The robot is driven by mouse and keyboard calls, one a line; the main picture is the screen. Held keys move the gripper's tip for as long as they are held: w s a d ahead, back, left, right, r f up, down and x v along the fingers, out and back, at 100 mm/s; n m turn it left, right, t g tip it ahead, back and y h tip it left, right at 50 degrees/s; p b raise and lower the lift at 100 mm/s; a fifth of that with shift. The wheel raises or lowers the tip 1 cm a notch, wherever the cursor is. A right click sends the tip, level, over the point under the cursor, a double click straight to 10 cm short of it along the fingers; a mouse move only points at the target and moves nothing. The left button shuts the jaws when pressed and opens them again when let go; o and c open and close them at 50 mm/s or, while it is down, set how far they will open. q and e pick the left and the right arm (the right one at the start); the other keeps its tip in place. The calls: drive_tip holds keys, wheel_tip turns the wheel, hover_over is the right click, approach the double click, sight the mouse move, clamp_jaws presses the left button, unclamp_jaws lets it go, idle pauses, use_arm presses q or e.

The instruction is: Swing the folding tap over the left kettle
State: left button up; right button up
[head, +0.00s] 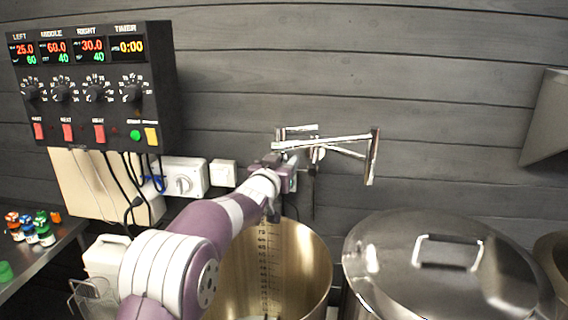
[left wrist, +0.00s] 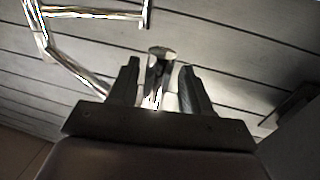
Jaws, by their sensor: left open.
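The folding tap (head: 345,142) is a chrome, jointed pipe on the back wall. Its upper arms stretch right to an elbow with a vertical piece at the right end, above the gap between the two nearer kettles. The left kettle (head: 308,262) is open, with a scale inside. My left gripper (head: 284,166) is raised above this kettle, just below the tap's left part. In the left wrist view its jaws (left wrist: 160,78) are open, with a chrome tap piece (left wrist: 161,58) showing between them; contact cannot be told. More tap pipes (left wrist: 92,12) show upper left. My right gripper is out of view.
A lidded kettle (head: 392,262) stands right of the open one, with another at the right edge. A control box (head: 92,112) and sockets (head: 184,179) are on the wall at left. A metal table (head: 40,262) holds small coloured bottles.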

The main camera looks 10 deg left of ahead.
use_arm(q)
drive_tip(key=shift+s+f, duration=0.15)
drive_tip(key=shift+s, duration=0.05)
drive_tip(key=s+a+b, duration=0.1)
drive_tip(key=s+b, duration=0.3)
drive_tip(key=s, duration=0.8)
drive_tip(key=shift+s+a+b, duration=0.15)
drive_tip(key=shift+s+b, duration=0.05)
drive_tip(key=shift+b, duration=0.2)
